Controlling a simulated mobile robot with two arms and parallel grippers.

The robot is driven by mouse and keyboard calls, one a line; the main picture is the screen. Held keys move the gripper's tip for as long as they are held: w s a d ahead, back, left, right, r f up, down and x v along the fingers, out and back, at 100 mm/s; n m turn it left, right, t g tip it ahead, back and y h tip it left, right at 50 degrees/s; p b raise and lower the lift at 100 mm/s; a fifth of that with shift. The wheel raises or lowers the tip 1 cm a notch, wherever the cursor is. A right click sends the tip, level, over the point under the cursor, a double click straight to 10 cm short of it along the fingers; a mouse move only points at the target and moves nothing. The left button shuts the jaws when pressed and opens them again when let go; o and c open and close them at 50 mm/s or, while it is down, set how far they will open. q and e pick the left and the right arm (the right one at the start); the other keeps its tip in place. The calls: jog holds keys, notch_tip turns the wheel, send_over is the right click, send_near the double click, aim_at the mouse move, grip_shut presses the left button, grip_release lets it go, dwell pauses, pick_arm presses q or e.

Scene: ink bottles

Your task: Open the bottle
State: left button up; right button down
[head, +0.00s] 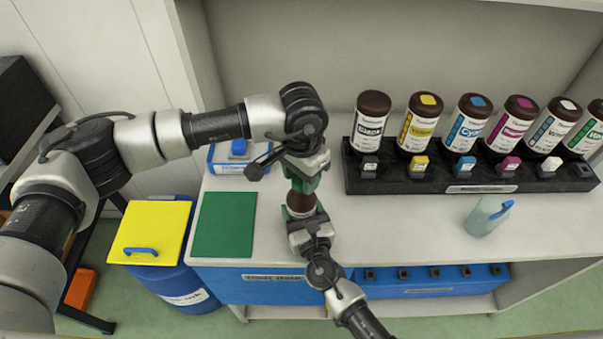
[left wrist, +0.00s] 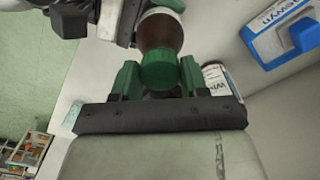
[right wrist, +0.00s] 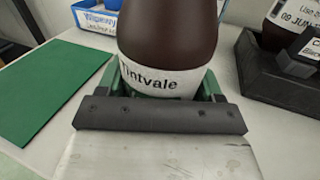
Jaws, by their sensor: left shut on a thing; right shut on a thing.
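A dark brown bottle (head: 301,201) with a white label is held between my two grippers over the front of the counter. In the right wrist view the bottle (right wrist: 167,32) shows the label text "Tintvale". My right gripper (head: 303,217) is shut on the bottle's body, with green fingers on both sides of the label. In the left wrist view the bottle (left wrist: 160,33) has a green cap (left wrist: 159,72). My left gripper (head: 302,182) is shut on this cap, which still sits on the bottle. The head view mostly hides the cap behind the left gripper.
A black rack (head: 470,181) with several labelled ink bottles stands at the back right.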

pick_arm(q)
jog(key=n, duration=0.7)
jog(key=shift+n, duration=0.3)
jog(key=n, duration=0.6)
jog(key=shift+n, duration=0.3)
jog(key=n, duration=0.6)
jog(key=shift+n, duration=0.4)
jog(key=n, duration=0.6)
jog(key=shift+r+n, duration=0.1)
jog(key=shift+n, duration=0.3)
jog(key=n, duration=0.6)
jog(key=shift+n, duration=0.3)
jog(key=n, duration=0.6)
jog(key=shift+n, duration=0.4)
jog(key=n, duration=1.2)
